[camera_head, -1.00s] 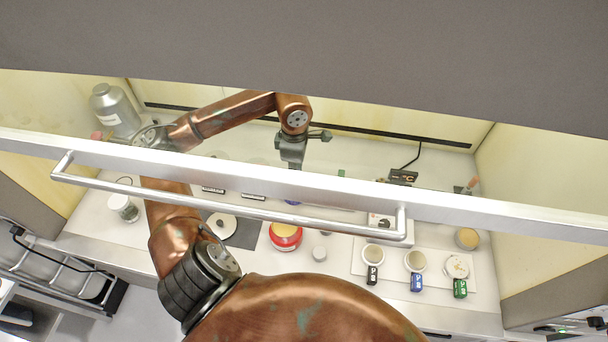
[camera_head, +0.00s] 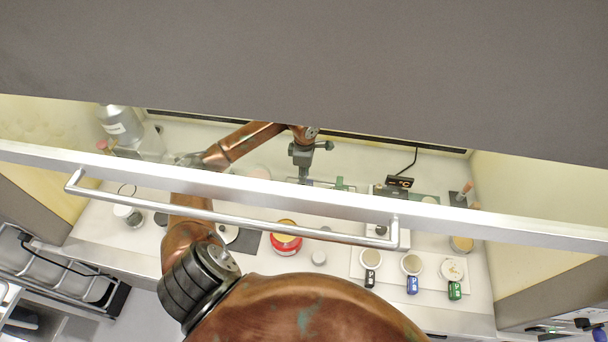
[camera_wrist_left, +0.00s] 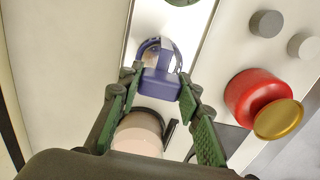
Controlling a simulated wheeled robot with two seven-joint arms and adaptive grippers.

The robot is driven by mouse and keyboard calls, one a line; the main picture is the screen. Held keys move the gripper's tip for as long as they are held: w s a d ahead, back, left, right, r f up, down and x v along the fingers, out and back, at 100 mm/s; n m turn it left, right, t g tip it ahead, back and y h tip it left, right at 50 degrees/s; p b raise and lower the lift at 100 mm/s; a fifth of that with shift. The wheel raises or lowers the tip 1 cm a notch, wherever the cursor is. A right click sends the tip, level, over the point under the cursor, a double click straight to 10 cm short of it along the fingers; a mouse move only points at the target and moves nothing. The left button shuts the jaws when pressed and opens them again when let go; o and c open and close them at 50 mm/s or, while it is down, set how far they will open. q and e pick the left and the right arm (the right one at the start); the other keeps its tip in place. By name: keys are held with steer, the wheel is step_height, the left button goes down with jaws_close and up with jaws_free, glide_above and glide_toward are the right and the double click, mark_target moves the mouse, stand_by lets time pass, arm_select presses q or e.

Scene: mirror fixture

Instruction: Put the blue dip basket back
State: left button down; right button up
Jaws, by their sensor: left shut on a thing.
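The blue dip basket (camera_wrist_left: 160,82) is in the left wrist view, with a solid block body and a curved loop beyond it. My left gripper (camera_wrist_left: 158,88) has its green fingers on either side of the block and is shut on it. In the head view my left gripper (camera_head: 303,165) points down over the rear middle of the bench, behind the sash. The basket cannot be made out there. A pale round vessel (camera_wrist_left: 138,135) lies beneath the fingers in the left wrist view. My right gripper is not in view.
A sash with a bar handle (camera_head: 240,216) crosses the view. Several dishes with coloured tags sit on a white tray (camera_head: 433,286) at right. A grey bottle (camera_head: 122,127) is at back left. A black device (camera_head: 399,182) stands at back right.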

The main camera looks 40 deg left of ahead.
arm_select(q)
steer(key=shift+f, duration=0.2)
steer(key=c, duration=1.4)
jaws_free()
steer(key=shift+r, duration=0.15)
steer(key=shift+r, duration=0.25)
step_height(320, 180, up, 10)
steer(key=b, duration=0.2)
steer(key=shift+r+b, duration=0.2)
steer(key=shift+b, duration=0.1)
steer(key=shift+r, duration=0.65)
